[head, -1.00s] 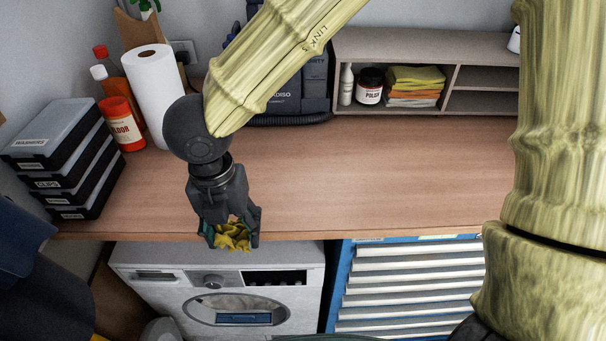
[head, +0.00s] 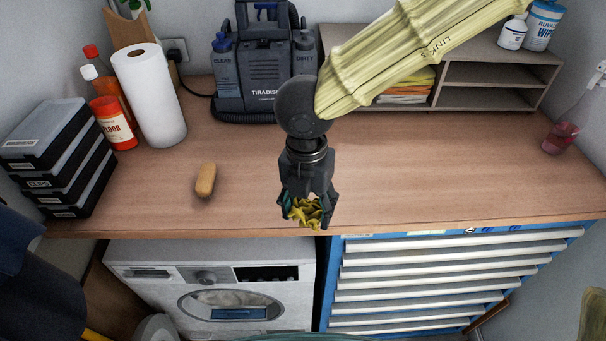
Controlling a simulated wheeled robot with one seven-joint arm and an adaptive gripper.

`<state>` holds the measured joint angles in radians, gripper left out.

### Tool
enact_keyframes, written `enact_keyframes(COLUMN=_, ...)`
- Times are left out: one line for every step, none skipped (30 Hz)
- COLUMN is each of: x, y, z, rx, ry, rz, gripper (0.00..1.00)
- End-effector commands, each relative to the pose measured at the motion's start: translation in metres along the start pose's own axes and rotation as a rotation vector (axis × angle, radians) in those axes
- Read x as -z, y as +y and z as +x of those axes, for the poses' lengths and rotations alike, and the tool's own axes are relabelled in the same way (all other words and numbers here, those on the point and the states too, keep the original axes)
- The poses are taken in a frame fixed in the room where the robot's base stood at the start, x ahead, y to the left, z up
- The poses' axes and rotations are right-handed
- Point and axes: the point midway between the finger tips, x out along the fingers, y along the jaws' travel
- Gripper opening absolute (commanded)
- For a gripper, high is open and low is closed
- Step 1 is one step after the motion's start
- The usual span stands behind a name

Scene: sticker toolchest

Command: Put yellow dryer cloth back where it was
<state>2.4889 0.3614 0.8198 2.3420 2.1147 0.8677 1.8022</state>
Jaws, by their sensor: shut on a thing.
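My gripper (head: 306,212) is shut on a crumpled yellow cloth (head: 306,213). It holds the cloth near the front edge of the wooden counter (head: 420,190), above the gap between the dryer and the drawer chest. Whether the cloth touches the counter I cannot tell. Folded yellow, orange and white cloths (head: 408,92) lie in the shelf unit (head: 490,72) at the back right, partly hidden by my arm.
A tan block (head: 205,180) lies on the counter left of my gripper. Stacked black cases (head: 60,160), bottles (head: 113,122) and a paper roll (head: 150,95) stand at the left. A blue drawer chest (head: 440,275) is below right. The counter's right half is mostly clear.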

Motion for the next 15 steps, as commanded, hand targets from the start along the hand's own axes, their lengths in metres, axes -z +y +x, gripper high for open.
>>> enact_keyframes(x=-0.009, y=0.006, z=-0.003, rx=0.0, ry=0.001, rz=0.002, gripper=0.34)
enact_keyframes(x=-0.014, y=0.009, z=-0.002, rx=0.0, ry=0.002, rz=0.002, gripper=0.34)
enact_keyframes(x=-0.022, y=0.014, z=-0.002, rx=0.0, ry=0.001, rz=0.002, gripper=0.34)
enact_keyframes(x=-0.026, y=0.017, z=-0.001, rx=0.0, ry=0.001, rz=0.002, gripper=0.34)
enact_keyframes(x=-0.032, y=0.02, z=-0.001, rx=0.0, ry=0.002, rz=0.003, gripper=0.34)
enact_keyframes(x=-0.038, y=0.025, z=0.0, rx=0.0, ry=0.002, rz=0.004, gripper=0.34)
enact_keyframes(x=-0.043, y=0.028, z=0.001, rx=0.001, ry=0.002, rz=0.004, gripper=0.34)
enact_keyframes(x=-0.049, y=0.031, z=0.002, rx=0.001, ry=0.002, rz=0.004, gripper=0.34)
enact_keyframes(x=-0.055, y=0.036, z=0.002, rx=0.0, ry=0.001, rz=0.003, gripper=0.34)
enact_keyframes(x=-0.061, y=0.039, z=0.002, rx=0.0, ry=0.001, rz=0.004, gripper=0.34)
enact_keyframes(x=-0.066, y=0.042, z=0.003, rx=0.0, ry=0.001, rz=0.004, gripper=0.34)
enact_keyframes(x=-0.073, y=0.047, z=0.003, rx=0.0, ry=0.0, rz=0.004, gripper=0.34)
enact_keyframes(x=-0.077, y=0.05, z=0.004, rx=0.0, ry=0.001, rz=0.003, gripper=0.34)
enact_keyframes(x=-0.082, y=0.053, z=0.004, rx=0.0, ry=0.001, rz=0.003, gripper=0.34)
enact_keyframes(x=-0.087, y=0.056, z=0.005, rx=0.0, ry=0.001, rz=0.003, gripper=0.34)
